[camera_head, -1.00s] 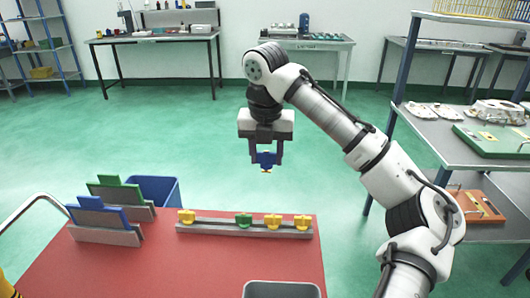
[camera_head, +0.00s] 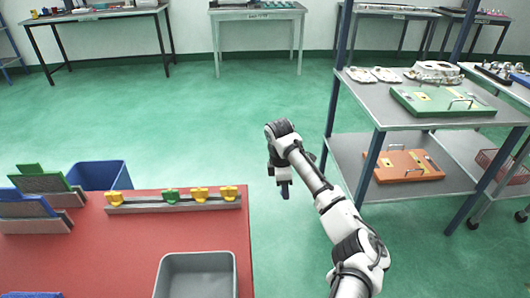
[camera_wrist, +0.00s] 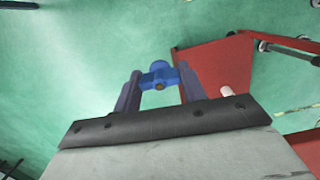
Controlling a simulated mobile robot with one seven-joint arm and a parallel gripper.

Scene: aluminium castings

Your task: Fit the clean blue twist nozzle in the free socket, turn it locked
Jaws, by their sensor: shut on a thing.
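My gripper (camera_head: 285,193) is to the right of the red table, over the open floor. In the wrist view, my gripper (camera_wrist: 157,85) is shut on the blue twist nozzle (camera_wrist: 158,74), held between its fingertips. In the head view the nozzle is too small and covered to make out clearly. The grey rail (camera_head: 146,207) lies along the far side of the table. It bears a yellow nozzle (camera_head: 120,198) at left, then a wider gap, a green nozzle (camera_head: 170,196) and two yellow nozzles (camera_head: 199,194) (camera_head: 229,193). The socket in the gap is not clear.
The red table (camera_head: 110,250) bears a grey bin (camera_head: 160,275) and racks with green (camera_head: 40,182) and blue (camera_head: 25,206) plates. A blue bin (camera_head: 98,176) stands behind it. A shelf unit (camera_head: 335,150) with a green fixture (camera_head: 440,101) and an orange fixture (camera_head: 402,167) stands at right.

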